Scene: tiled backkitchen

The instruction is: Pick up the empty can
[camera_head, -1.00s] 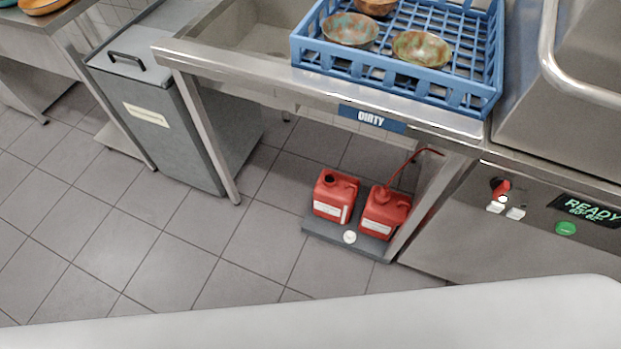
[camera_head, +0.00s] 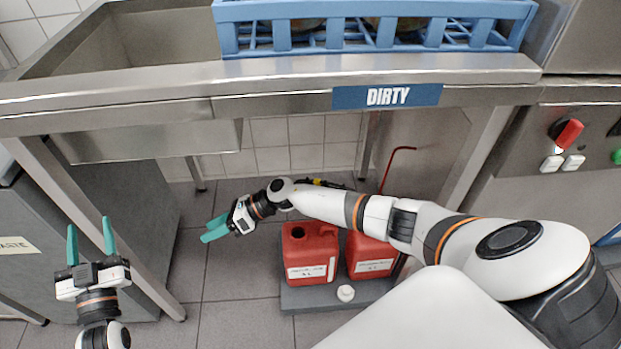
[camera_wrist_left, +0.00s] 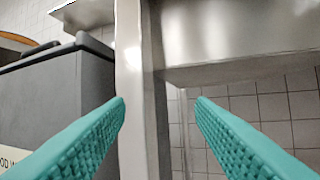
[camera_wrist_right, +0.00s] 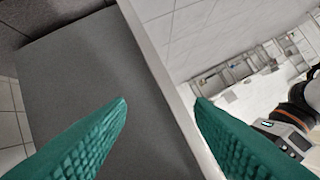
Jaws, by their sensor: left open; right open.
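Two red cans stand side by side on a low dark platform (camera_head: 300,297) under the sink counter. The left can (camera_head: 308,252) has an uncapped dark opening on top and a white label. The right can (camera_head: 368,254) is partly hidden behind my right arm; a red tube rises behind the arm near it. I cannot tell from the pictures which can is empty. My right gripper (camera_head: 207,233) is open and empty, left of the left can and apart from it. My left gripper (camera_head: 90,225) is open and empty at far left, in front of the grey bin and table leg.
A small white round thing (camera_head: 345,293) sits on the platform's front. The counter edge (camera_head: 290,80) with a blue crate (camera_head: 270,10) overhangs the cans. A steel leg (camera_head: 100,235) and a grey bin (camera_head: 25,255) stand left. Floor (camera_head: 240,322) in front is clear.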

